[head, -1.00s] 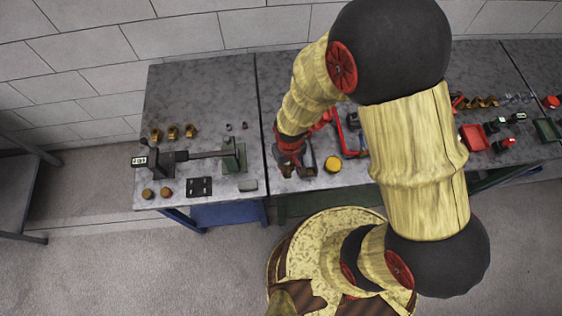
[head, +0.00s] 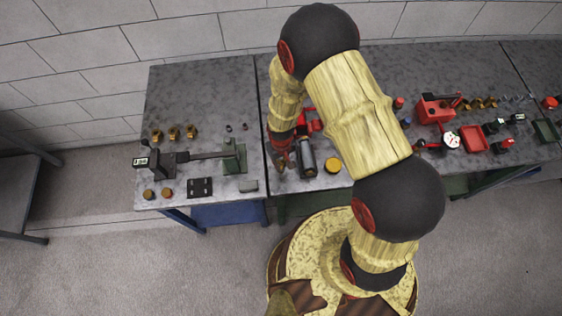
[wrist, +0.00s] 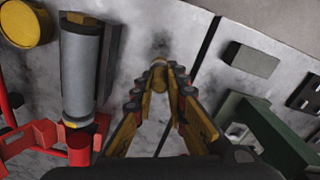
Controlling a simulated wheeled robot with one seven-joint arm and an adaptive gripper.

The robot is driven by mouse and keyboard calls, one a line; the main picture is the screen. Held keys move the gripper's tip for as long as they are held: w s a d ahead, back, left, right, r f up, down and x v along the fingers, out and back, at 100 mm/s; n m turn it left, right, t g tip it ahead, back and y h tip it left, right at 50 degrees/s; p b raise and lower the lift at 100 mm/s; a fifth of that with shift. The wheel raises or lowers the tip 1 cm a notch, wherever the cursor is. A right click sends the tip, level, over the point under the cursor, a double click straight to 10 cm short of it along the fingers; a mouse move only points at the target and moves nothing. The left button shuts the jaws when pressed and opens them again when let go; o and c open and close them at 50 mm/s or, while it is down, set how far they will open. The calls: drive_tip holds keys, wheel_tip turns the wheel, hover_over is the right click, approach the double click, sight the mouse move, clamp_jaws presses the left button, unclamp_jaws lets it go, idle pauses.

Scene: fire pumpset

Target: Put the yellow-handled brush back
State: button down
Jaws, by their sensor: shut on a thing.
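My gripper (wrist: 168,75) points down at the grey bench in the wrist view. Its yellow and black fingers are closed together at the tips on the yellow-handled brush, of which only a small brownish-yellow part (wrist: 171,70) shows between them. The rest of the brush is hidden by the fingers or too small to make out. In the head view my gripper (head: 280,168) is over the front left part of the middle bench, close to the seam between two benches. I cannot tell whether the brush touches the bench top.
A grey cylinder (head: 307,158) lies just right of my gripper, with a red frame (wrist: 40,140) beside it and a round yellow lid (head: 333,165) further right. Left of the seam are a green-based vise-like fixture (head: 234,157) and a grey block (head: 248,185).

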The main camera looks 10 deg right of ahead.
drive_tip(key=c, duration=2.3)
unclamp_jaws()
drive_tip(key=shift+f, duration=0.15)
drive_tip(key=o, duration=0.5)
